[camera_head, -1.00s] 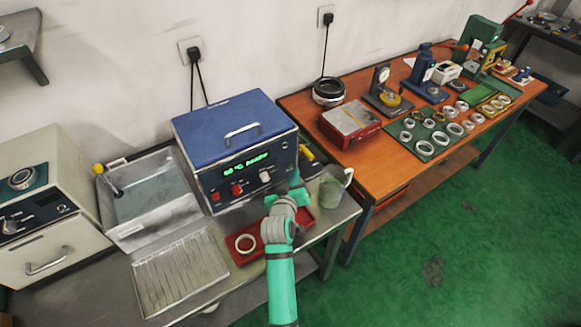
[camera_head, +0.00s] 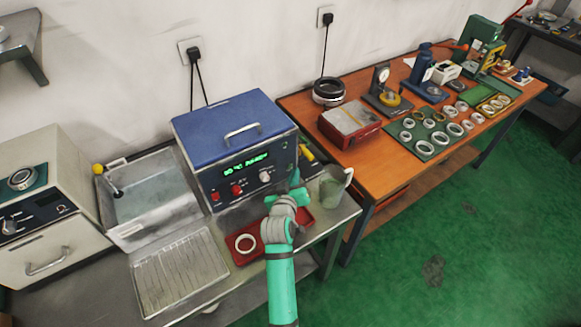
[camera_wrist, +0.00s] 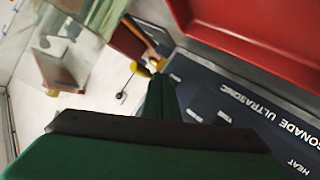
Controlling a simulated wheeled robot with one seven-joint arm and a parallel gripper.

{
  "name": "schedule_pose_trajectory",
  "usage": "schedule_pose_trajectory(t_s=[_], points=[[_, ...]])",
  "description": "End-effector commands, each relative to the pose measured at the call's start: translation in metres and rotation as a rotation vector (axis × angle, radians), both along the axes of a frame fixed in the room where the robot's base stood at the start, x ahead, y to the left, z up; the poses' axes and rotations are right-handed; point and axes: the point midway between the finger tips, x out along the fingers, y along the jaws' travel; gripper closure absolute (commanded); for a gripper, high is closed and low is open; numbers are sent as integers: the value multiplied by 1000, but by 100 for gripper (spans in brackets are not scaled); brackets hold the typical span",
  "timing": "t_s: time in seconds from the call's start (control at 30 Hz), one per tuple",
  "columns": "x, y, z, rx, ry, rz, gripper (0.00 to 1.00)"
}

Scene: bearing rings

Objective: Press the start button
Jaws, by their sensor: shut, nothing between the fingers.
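The blue-lidded ultrasonic cleaner (camera_head: 238,150) stands on the steel bench, its dark front panel facing me with a lit green display (camera_head: 246,164). A red button (camera_head: 215,196), a red switch (camera_head: 237,189) and a pale knob (camera_head: 265,177) sit below the display. My gripper (camera_head: 296,178) is at the panel's right end, and hides that part of it. In the wrist view my shut, empty gripper (camera_wrist: 158,88) reaches over the blue panel (camera_wrist: 240,110), lettered "ULTRASONIC" and "HEAT". I cannot tell which control is the start button or whether the fingertips touch the panel.
A red tray (camera_head: 238,258) with a pale ring (camera_head: 245,243) lies before the cleaner, partly behind my arm. A metal jug (camera_head: 333,187) stands close to the right of my gripper. A sink (camera_head: 155,205) and ribbed drainer (camera_head: 180,272) are left. An orange workbench (camera_head: 385,150) stands right.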

Motion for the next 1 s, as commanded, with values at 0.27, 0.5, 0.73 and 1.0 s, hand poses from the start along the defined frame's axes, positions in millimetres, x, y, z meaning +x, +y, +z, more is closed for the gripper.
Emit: schedule_pose_trajectory(t_s=[0.27, 0.5, 0.73, 1.0], points=[[0, 0, 0, 0, 0, 0, 100], [2, 1, 0, 0, 0, 0, 100], [7, 5, 0, 0, 1, 0, 100], [7, 5, 0, 0, 0, 0, 100]])
